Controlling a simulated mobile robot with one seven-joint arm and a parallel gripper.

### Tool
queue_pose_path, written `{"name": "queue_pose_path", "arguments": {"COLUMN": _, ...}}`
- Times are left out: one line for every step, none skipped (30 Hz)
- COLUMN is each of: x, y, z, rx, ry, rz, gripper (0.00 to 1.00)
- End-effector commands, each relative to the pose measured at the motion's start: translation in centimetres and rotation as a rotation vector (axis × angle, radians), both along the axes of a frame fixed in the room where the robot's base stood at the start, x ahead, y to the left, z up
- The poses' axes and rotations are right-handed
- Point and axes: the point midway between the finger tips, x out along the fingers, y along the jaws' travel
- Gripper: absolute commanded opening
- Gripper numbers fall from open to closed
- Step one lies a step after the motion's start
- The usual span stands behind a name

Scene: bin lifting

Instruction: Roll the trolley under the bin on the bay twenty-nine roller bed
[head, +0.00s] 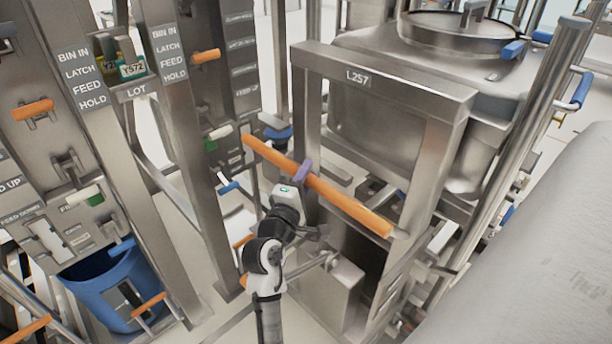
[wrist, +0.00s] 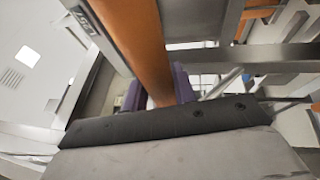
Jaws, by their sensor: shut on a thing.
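A steel trolley frame labelled L257 (head: 358,78) stands right of centre in the head view, with an orange push bar (head: 350,206) across its near side. My gripper (head: 303,172) is shut on this bar, its purple fingertips around it left of the bar's middle. In the wrist view the bar (wrist: 146,45) runs down between the purple fingers of my gripper (wrist: 157,92). A large steel bin (head: 400,125) with a round lid shows behind the frame's top beam. The frame hides its lower part, and I cannot tell what bears it.
Steel posts with label plates, BIN IN, LATCH, FEED, HOLD (head: 82,78), and orange handles (head: 33,109) stand at the left. A blue tub (head: 98,290) is at lower left. A thick steel post (head: 545,110) rises at the right. Pale floor shows in narrow gaps between posts.

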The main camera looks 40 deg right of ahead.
Motion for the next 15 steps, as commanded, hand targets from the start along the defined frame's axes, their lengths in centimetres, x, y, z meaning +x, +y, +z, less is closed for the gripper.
{"name": "queue_pose_path", "arguments": {"x": 0.0, "y": 0.0, "z": 0.0, "rx": 0.0, "ry": 0.0, "rz": 0.0, "gripper": 0.0}}
{"name": "queue_pose_path", "arguments": {"x": 0.0, "y": 0.0, "z": 0.0, "rx": 0.0, "ry": 0.0, "rz": 0.0, "gripper": 0.0}}
{"name": "queue_pose_path", "arguments": {"x": 0.0, "y": 0.0, "z": 0.0, "rx": 0.0, "ry": 0.0, "rz": 0.0, "gripper": 0.0}}
{"name": "queue_pose_path", "arguments": {"x": 0.0, "y": 0.0, "z": 0.0, "rx": 0.0, "ry": 0.0, "rz": 0.0, "gripper": 0.0}}
{"name": "queue_pose_path", "arguments": {"x": 0.0, "y": 0.0, "z": 0.0, "rx": 0.0, "ry": 0.0, "rz": 0.0, "gripper": 0.0}}
{"name": "queue_pose_path", "arguments": {"x": 0.0, "y": 0.0, "z": 0.0, "rx": 0.0, "ry": 0.0, "rz": 0.0, "gripper": 0.0}}
{"name": "queue_pose_path", "arguments": {"x": 0.0, "y": 0.1, "z": 0.0, "rx": 0.0, "ry": 0.0, "rz": 0.001, "gripper": 0.0}}
{"name": "queue_pose_path", "arguments": {"x": 0.0, "y": 0.2, "z": 0.0, "rx": 0.001, "ry": 0.001, "rz": 0.001, "gripper": 0.0}}
{"name": "queue_pose_path", "arguments": {"x": 0.0, "y": 0.4, "z": -0.1, "rx": 0.0, "ry": 0.0, "rz": 0.002, "gripper": 0.0}}
{"name": "queue_pose_path", "arguments": {"x": 0.0, "y": 0.6, "z": -0.1, "rx": 0.0, "ry": 0.0, "rz": 0.003, "gripper": 0.0}}
{"name": "queue_pose_path", "arguments": {"x": 0.0, "y": 0.8, "z": -0.1, "rx": 0.0, "ry": 0.001, "rz": 0.003, "gripper": 0.0}}
{"name": "queue_pose_path", "arguments": {"x": 0.0, "y": 1.1, "z": -0.1, "rx": 0.0, "ry": 0.001, "rz": 0.003, "gripper": 0.0}}
{"name": "queue_pose_path", "arguments": {"x": 0.0, "y": 1.3, "z": -0.1, "rx": 0.001, "ry": 0.001, "rz": 0.003, "gripper": 0.0}}
{"name": "queue_pose_path", "arguments": {"x": 0.0, "y": 1.6, "z": -0.1, "rx": 0.001, "ry": 0.001, "rz": 0.004, "gripper": 0.0}}
{"name": "queue_pose_path", "arguments": {"x": -0.1, "y": 1.9, "z": -0.2, "rx": 0.002, "ry": 0.001, "rz": 0.003, "gripper": 0.0}}
